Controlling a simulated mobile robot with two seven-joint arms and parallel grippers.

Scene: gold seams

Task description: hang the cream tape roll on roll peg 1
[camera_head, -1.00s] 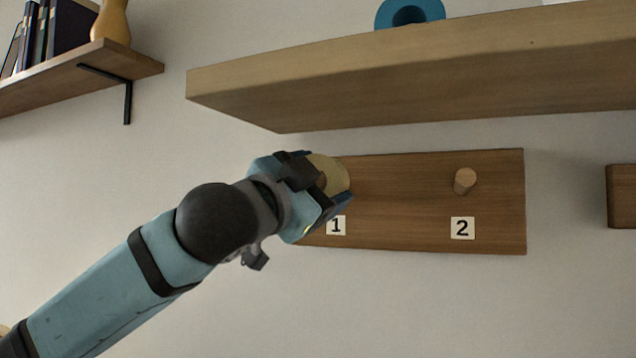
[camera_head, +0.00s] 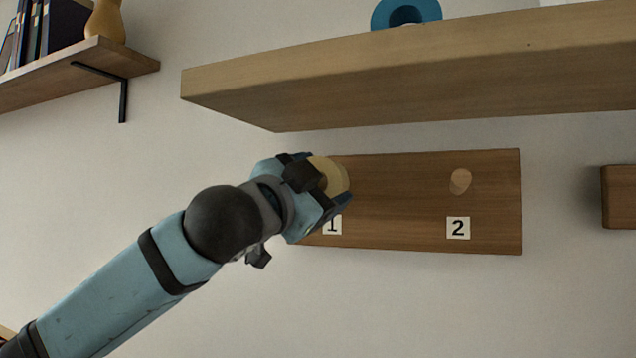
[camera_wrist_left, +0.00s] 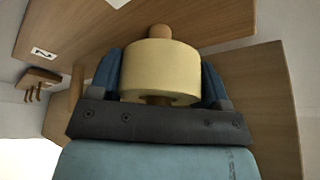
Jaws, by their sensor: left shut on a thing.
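The cream tape roll (camera_head: 336,174) is between the fingers of my left gripper (camera_head: 333,182), in front of the left end of the wooden peg board (camera_head: 410,200). In the left wrist view the roll (camera_wrist_left: 160,70) sits between the two blue fingers (camera_wrist_left: 160,78). A wooden peg (camera_wrist_left: 160,31) shows beyond the roll, and wood also shows at its near opening, so the roll appears to be around roll peg 1. In the head view that peg is hidden behind the roll and gripper. The label 1 (camera_head: 333,225) is partly covered. My right gripper is not in view.
Bare peg 2 (camera_head: 461,181) stands to the right above label 2 (camera_head: 458,228). A thick wooden shelf (camera_head: 400,95) overhangs the board, with a blue roll (camera_head: 407,14) on it. A wooden block (camera_head: 618,197) is at the right edge. The wall below the board is clear.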

